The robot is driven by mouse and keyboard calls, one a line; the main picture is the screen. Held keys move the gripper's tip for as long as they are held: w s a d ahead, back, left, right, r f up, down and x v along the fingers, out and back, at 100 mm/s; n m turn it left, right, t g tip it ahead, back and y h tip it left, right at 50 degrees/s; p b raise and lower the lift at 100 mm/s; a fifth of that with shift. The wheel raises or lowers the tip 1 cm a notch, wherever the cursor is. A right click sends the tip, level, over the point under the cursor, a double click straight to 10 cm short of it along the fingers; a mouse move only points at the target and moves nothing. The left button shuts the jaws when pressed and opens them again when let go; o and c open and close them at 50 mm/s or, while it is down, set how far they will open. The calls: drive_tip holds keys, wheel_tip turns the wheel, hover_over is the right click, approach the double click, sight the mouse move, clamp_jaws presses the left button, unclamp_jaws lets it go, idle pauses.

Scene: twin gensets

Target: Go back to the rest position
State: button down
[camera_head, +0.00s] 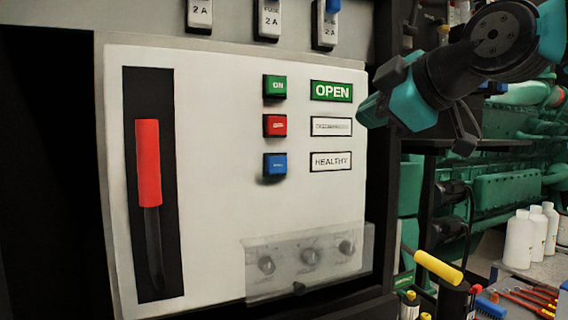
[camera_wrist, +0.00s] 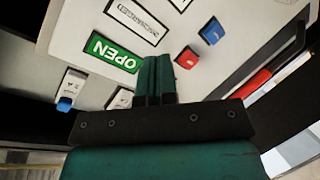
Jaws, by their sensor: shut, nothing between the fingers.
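My gripper (camera_head: 372,108) is at the upper right of the head view, in front of the right edge of the white switch panel (camera_head: 215,215). Its teal fingers are shut and empty. In the wrist view the closed fingers (camera_wrist: 155,78) show against the panel, beside the green OPEN label (camera_wrist: 113,52). In the head view the panel carries a green ON button (camera_head: 275,86), a red button (camera_head: 275,125) and a blue button (camera_head: 275,164). A red-handled lever (camera_head: 148,163) stands upright in a black slot. I cannot tell whether the fingers touch the panel.
A clear cover (camera_head: 310,262) lies over several knobs low on the panel. Breaker switches (camera_head: 268,20) line the top. At right are green machinery (camera_head: 500,200), white bottles (camera_head: 519,240), a yellow-handled tool (camera_head: 438,266) and hand tools (camera_head: 530,300) on a bench.

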drive_tip(key=s+d+f+m+g+h, duration=0.1)
drive_tip(key=s+f+m+g, duration=0.3)
drive_tip(key=s+f, duration=0.7)
drive_tip(key=s+f+m+g+h, duration=0.1)
drive_tip(key=s+f+m+g, duration=0.4)
drive_tip(key=f, duration=1.4)
drive_tip(key=s+g, duration=0.3)
drive_tip(key=s, duration=0.3)
drive_tip(key=shift+s+d+m+h, duration=0.2)
drive_tip(key=shift+d+m+h, duration=0.1)
drive_tip(key=shift+d+h, duration=0.1)
